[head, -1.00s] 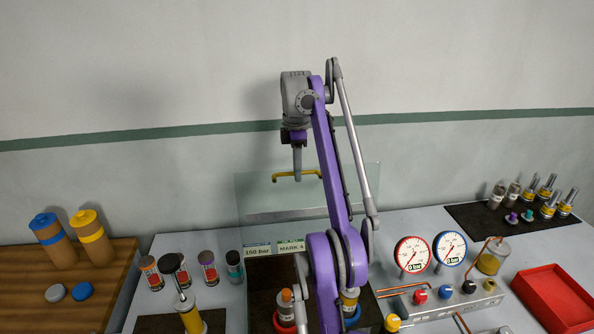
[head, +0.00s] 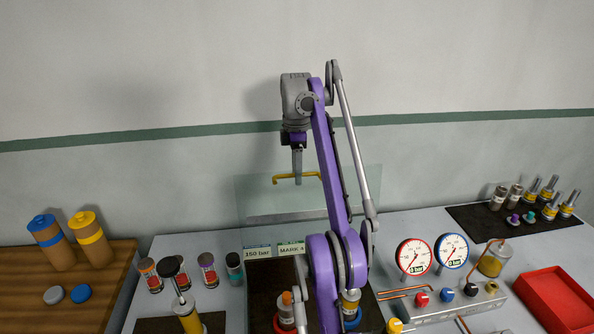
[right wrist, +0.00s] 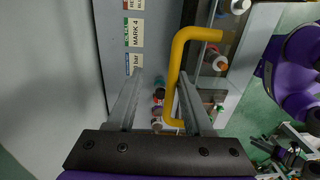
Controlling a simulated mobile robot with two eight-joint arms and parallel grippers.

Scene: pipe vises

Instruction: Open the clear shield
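The clear shield (head: 255,203) stands raised above the back of the table in the head view, with a yellow bar handle (head: 296,177) near its top edge. My right gripper (head: 298,181) is at this handle, pointing down. In the right wrist view the yellow handle (right wrist: 174,80) passes between the two fingers of my right gripper (right wrist: 160,100). The fingers stand apart, with a gap on the left of the bar; the bar lies close to the right finger. My left gripper is not in view.
Below the shield are the label strip (head: 291,248) and a dark bay with fittings, partly hidden by my right arm. Two gauges (head: 414,256) and a valve block (head: 455,303) stand to the right, near a red tray (head: 556,298). Several small canisters (head: 208,270) stand left.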

